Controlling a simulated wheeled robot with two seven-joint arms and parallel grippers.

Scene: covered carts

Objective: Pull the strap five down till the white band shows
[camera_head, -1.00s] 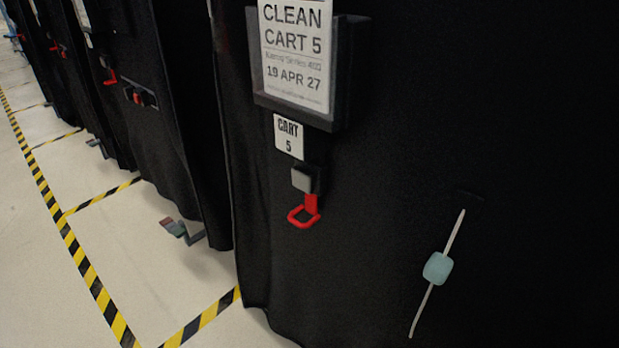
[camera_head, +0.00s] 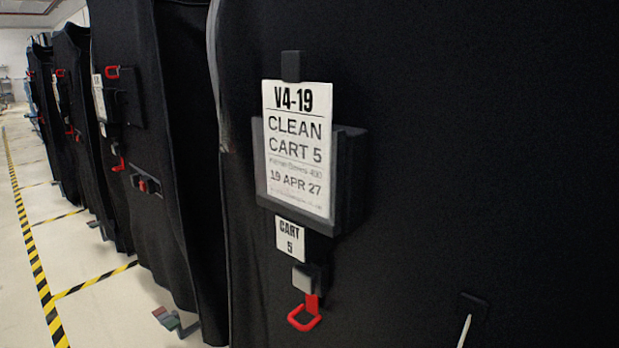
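The cart in front of me has a black cover (camera_head: 430,120). A white card reading "V4-19 CLEAN CART 5" (camera_head: 297,150) stands in a black holder (camera_head: 350,180) on it. Below hangs a small "CART 5" tag (camera_head: 290,240), then a grey buckle (camera_head: 305,277) with a red pull loop (camera_head: 304,318) hanging under it. No white band shows at the buckle or loop. Neither of my grippers is in view.
At the lower right a pale cord (camera_head: 465,330) hangs from a black patch (camera_head: 474,303) and runs out of the picture. More black covered carts (camera_head: 130,60) stand in a row to the left. Yellow-black floor tape (camera_head: 40,280) runs beside them over clear pale floor.

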